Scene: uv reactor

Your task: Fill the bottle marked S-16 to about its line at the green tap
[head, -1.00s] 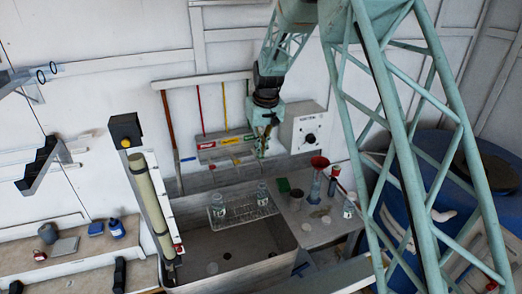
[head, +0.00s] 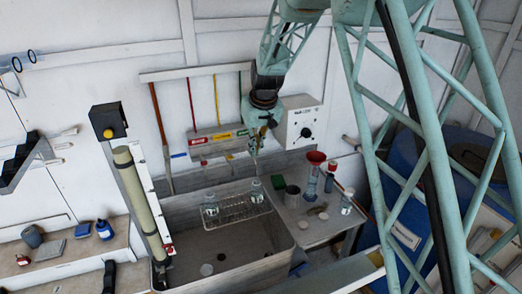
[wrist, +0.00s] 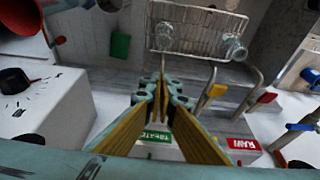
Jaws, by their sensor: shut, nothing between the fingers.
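Two clear bottles stand on the wire rack over the sink, one at left (head: 210,205) and one at right (head: 257,191). They also show in the wrist view, at left (wrist: 163,36) and right (wrist: 234,47). A third clear bottle (head: 346,204) stands on the side bench. No S-16 mark or fill line is readable. The tap panel's green label (head: 241,133) shows beside my gripper (head: 257,150); this label (wrist: 157,136) lies partly behind the fingers in the wrist view. The green tap itself seems hidden by my gripper. My gripper (wrist: 162,82) is shut and empty, above and behind the rack.
Beside my fingers are the yellow tap handle (wrist: 216,90) and red tap handle (wrist: 266,98). A white dial box (head: 301,122) is close at right. The bench holds a red funnel (head: 315,157), grey cup (head: 292,196) and green block (head: 278,183). The sink floor (head: 225,240) is mostly clear.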

